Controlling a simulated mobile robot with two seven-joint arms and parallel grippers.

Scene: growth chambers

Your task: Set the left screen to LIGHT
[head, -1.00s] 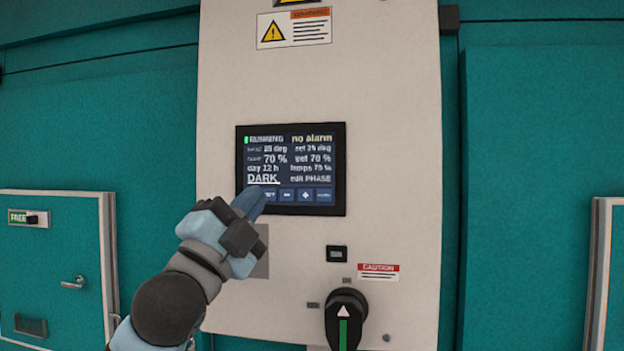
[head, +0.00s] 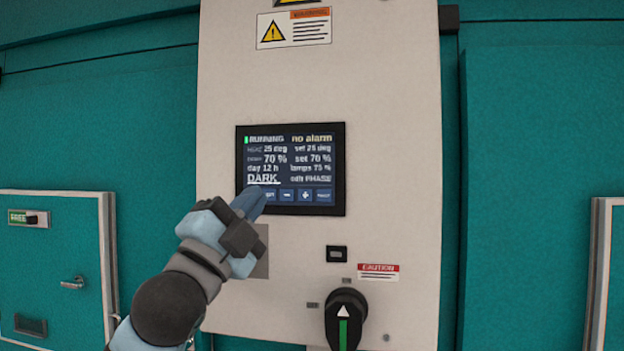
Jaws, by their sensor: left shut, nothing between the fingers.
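The screen (head: 291,169) is set in a pale panel and is lit. It reads RUNNING, no alarm, 25 deg, 70 %, day 12 h and lamps 75 %. The word DARK is underlined at its lower left, and "edit PHASE" stands at its lower right. A row of blue buttons (head: 305,195) runs along the bottom of the screen. My left gripper (head: 252,203) is shut and empty, with its blue fingertips in front of the screen's lower left corner. It hides the leftmost button and part of the one beside it. I cannot tell whether the tips touch the screen. My right gripper is not in view.
Below the screen are a small black switch (head: 337,254), a red and white caution label (head: 378,271) and a black rotary knob (head: 346,318) with a green mark. Teal doors with handles stand left and right. The space in front of the panel's right side is clear.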

